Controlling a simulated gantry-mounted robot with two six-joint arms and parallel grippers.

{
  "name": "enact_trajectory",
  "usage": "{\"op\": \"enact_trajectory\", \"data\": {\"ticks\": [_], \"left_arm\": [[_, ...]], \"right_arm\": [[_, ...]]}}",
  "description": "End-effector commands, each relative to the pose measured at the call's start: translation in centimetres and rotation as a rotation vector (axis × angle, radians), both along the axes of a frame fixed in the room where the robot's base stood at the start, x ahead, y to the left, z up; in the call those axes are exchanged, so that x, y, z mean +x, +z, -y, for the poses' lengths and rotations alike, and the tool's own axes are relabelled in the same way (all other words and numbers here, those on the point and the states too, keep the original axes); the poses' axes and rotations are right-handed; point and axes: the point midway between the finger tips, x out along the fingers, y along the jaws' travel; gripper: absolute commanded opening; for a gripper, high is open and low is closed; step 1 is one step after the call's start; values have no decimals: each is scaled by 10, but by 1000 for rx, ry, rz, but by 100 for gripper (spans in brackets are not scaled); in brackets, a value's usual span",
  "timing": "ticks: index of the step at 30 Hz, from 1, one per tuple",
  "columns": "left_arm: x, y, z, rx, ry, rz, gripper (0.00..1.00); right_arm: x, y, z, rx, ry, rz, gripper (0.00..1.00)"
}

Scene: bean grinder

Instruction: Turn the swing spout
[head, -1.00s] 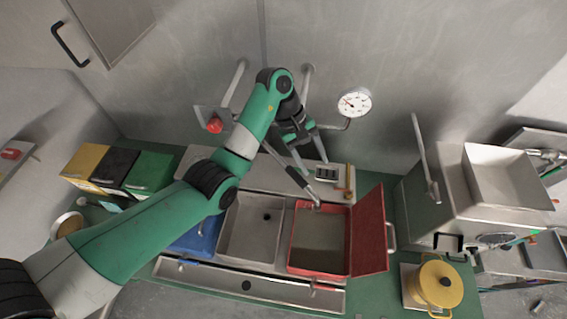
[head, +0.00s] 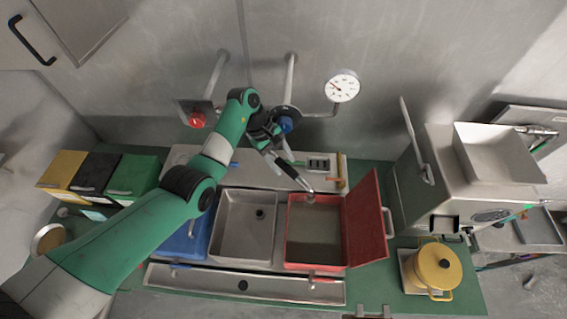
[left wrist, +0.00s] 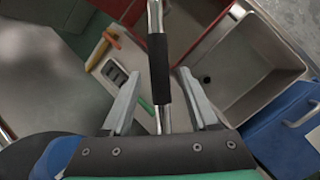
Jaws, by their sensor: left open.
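The swing spout is a thin metal pipe with a black sleeve (left wrist: 158,68). In the head view its free end (head: 309,194) is over the back of the red-framed basin (head: 289,228). My left gripper (head: 278,150) is at the spout's rear part, behind the basins. In the left wrist view the left gripper (left wrist: 156,84) is open, with one finger on each side of the black sleeve. A gap shows between each finger and the sleeve. The spout's base is partly hidden by the gripper. My right gripper is not in view.
A bare steel basin (head: 246,225) and a blue bin (head: 184,240) are left of the red basin. A raised red lid (head: 367,222) stands at its right. Behind are a red knob (head: 197,119), a blue knob (head: 286,124) and a gauge (head: 342,86). A yellow pot (head: 439,267) stands right.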

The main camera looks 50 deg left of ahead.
Motion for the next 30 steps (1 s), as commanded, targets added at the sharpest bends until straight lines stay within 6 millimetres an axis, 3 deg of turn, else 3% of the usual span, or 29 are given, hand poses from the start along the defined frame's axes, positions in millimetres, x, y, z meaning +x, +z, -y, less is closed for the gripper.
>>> {"op": "enact_trajectory", "data": {"ticks": [11,21,30], "left_arm": [[2,-9,4,1,0,1,61],[2,-9,4,1,1,1,0],[2,-9,4,1,1,1,0]], "right_arm": [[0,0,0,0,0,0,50],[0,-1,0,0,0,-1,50],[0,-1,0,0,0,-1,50]]}}
